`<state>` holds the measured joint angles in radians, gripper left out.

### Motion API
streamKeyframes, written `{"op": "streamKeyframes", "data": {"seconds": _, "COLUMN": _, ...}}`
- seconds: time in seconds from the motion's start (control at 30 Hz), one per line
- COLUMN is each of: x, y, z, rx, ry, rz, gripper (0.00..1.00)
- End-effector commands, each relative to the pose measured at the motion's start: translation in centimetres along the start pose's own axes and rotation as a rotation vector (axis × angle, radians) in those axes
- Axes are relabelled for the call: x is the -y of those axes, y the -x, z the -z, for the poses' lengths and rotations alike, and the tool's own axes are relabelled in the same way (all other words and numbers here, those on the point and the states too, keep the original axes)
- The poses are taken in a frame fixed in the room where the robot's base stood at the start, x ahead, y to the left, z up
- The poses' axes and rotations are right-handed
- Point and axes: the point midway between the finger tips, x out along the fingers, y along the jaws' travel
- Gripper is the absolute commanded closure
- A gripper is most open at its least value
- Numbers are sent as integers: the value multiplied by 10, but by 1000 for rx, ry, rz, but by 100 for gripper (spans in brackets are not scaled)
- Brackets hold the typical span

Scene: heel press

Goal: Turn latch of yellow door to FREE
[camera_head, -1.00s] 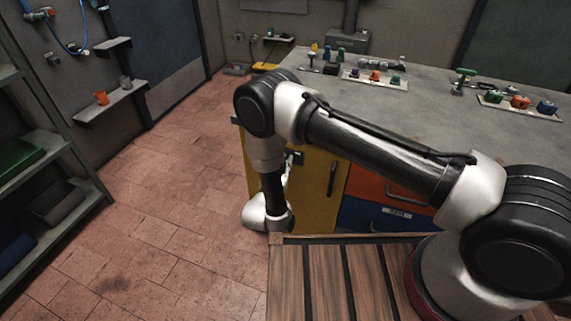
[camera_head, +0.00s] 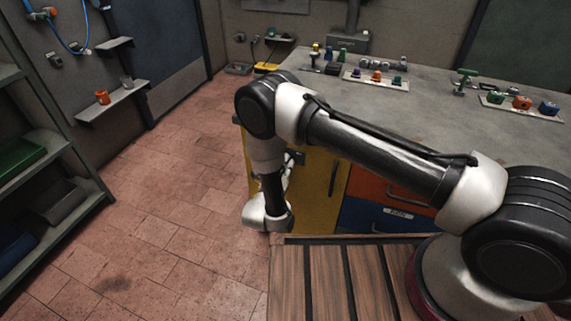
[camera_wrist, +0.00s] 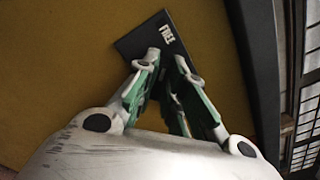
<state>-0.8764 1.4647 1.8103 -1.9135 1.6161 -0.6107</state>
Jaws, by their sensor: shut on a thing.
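The yellow door (camera_head: 318,195) is the front panel at the left end of the workbench and looks closed. It fills most of the wrist view (camera_wrist: 60,60). A dark latch plate (camera_wrist: 139,42) on it carries the white word FREE (camera_wrist: 167,34). My gripper (camera_wrist: 167,62) is at the plate, its green and grey fingers closed around the latch. The latch is mostly hidden between the fingers, so its exact angle cannot be told. In the head view my arm and wrist partly cover the latch area, and the plate (camera_head: 297,158) shows just beside them.
A dark upright handle (camera_head: 333,178) is on the yellow door, right of the plate. Orange (camera_head: 378,188) and blue (camera_head: 385,215) drawers are to its right. A slatted wooden surface (camera_head: 315,285) lies in front. The tiled floor (camera_head: 165,200) to the left is clear.

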Motion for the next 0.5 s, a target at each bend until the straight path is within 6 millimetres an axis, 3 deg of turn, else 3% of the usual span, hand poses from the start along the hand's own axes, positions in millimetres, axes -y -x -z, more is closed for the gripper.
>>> {"op": "streamKeyframes", "data": {"seconds": 0.5, "x": -1, "y": 0, "z": 0, "rx": 1, "ry": 66, "rz": -2, "gripper": 100}}
